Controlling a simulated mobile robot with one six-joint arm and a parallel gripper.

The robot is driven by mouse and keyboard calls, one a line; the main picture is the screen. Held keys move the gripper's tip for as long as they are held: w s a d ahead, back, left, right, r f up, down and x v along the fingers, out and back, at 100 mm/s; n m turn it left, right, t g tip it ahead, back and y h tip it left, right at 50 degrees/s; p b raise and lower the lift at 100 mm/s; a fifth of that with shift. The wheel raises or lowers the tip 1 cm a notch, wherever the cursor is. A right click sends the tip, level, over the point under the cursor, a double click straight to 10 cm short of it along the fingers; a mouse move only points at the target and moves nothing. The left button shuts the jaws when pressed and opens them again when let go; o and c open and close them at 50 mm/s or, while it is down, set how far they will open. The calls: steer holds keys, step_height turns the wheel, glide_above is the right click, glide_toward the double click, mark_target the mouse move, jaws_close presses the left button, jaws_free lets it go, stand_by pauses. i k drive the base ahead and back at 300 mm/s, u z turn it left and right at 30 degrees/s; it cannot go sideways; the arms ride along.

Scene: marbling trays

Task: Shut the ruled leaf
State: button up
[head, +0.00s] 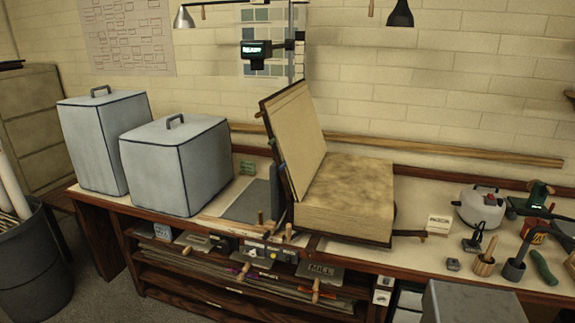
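A large book-like piece stands open on the long bench. Its raised leaf (297,140), a cream panel with a dark brown edge, leans back to the left, well up from the block. I take this to be the ruled leaf; ruling on it is too faint to make out. Its lower edge meets the left side of a thick cream block (345,205) with a mottled top and dark brown edging. The block's top is bare. The back of the leaf is mostly hidden. My gripper is not in view.
Two pale grey covered boxes with handles, one tall (105,140) and one wide (178,165), stand left of the leaf. A dark flat panel (252,200) lies between. A screen reading READY (268,52) hangs above. Right are a white canister (481,207) and several tools.

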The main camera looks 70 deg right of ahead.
mark_target(296, 126)
steer(key=z, duration=0.65)
steer(key=i, duration=1)
steer(key=z, duration=0.6)
